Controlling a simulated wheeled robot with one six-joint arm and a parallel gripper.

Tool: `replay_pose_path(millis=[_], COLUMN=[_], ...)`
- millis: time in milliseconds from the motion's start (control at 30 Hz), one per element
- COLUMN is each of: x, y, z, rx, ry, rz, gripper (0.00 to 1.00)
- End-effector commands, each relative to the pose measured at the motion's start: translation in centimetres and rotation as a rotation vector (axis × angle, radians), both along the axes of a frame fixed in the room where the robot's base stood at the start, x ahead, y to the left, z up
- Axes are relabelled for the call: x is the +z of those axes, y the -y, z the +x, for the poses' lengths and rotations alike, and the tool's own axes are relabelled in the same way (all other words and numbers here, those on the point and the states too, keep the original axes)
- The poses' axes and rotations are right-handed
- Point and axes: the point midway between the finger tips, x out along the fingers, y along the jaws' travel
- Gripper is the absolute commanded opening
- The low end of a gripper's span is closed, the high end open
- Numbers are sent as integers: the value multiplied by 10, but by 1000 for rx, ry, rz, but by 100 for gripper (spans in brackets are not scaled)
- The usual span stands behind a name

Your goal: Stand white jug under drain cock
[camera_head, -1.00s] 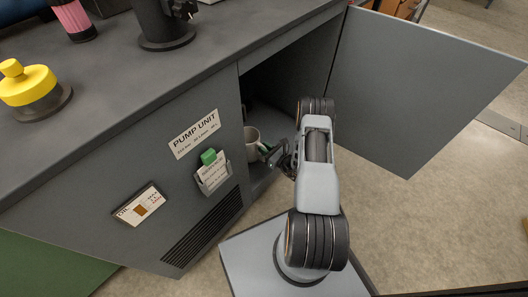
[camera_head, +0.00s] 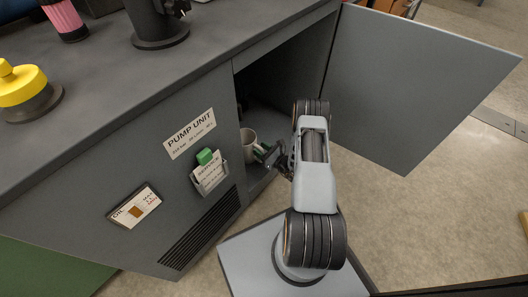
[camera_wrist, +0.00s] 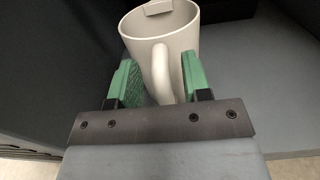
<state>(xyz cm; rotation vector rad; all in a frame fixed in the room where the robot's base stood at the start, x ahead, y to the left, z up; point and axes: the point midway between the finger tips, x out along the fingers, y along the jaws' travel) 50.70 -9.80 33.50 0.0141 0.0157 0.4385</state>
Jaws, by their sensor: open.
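The white jug (camera_head: 249,138) stands upright inside the open cabinet, just behind the left edge of the opening. In the wrist view the jug (camera_wrist: 205,42) is close, with its handle (camera_wrist: 161,72) facing me. My gripper (camera_head: 267,153) is at the jug's right side in the head view. In the wrist view its green fingers (camera_wrist: 160,70) are open, one on each side of the handle, with a gap visible at the left finger. Part of the jug's base is hidden by the gripper. I cannot make out the drain cock in either view.
The cabinet door (camera_head: 415,85) is swung open to the right. The grey countertop (camera_head: 110,75) overhangs the opening. The cabinet floor right of the jug looks clear in the wrist view.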

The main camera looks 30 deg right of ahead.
Motion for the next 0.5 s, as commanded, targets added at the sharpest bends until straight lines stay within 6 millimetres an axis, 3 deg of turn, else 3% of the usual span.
replay_pose_path(millis=[167, 500], x=[3, 5], y=[8, 35], z=[-13, -72], rx=[-4, -5], ry=[-3, -2], rz=[1, 2], gripper=[44, 44])
